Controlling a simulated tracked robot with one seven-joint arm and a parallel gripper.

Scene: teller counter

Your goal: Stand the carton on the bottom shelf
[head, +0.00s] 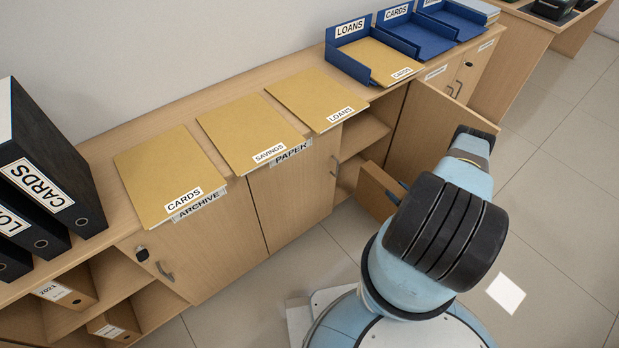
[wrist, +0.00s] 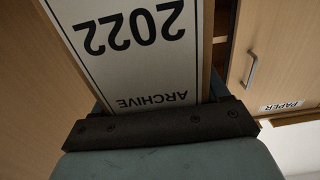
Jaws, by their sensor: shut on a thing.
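The carton (wrist: 135,50) fills the upper middle of the wrist view, its white label reading ARCHIVE 2022 upside down. My gripper (wrist: 157,100) is shut on it, with a finger at each side. In the head view a brown part of the carton (head: 376,193) shows in front of the open cupboard, beside my gripper (head: 394,190), which is mostly hidden by my arm. The bottom shelf (head: 346,176) shows partly inside the cupboard, below an upper shelf (head: 362,132). The carton hides part of the opening. I cannot tell whether the carton touches the shelf.
The open cupboard door (head: 425,125) stands to the right of the carton. The shut PAPER door (head: 292,190) is at the left; its handle also shows in the wrist view (wrist: 251,70). Folders (head: 310,98) and blue trays (head: 372,60) lie on the counter.

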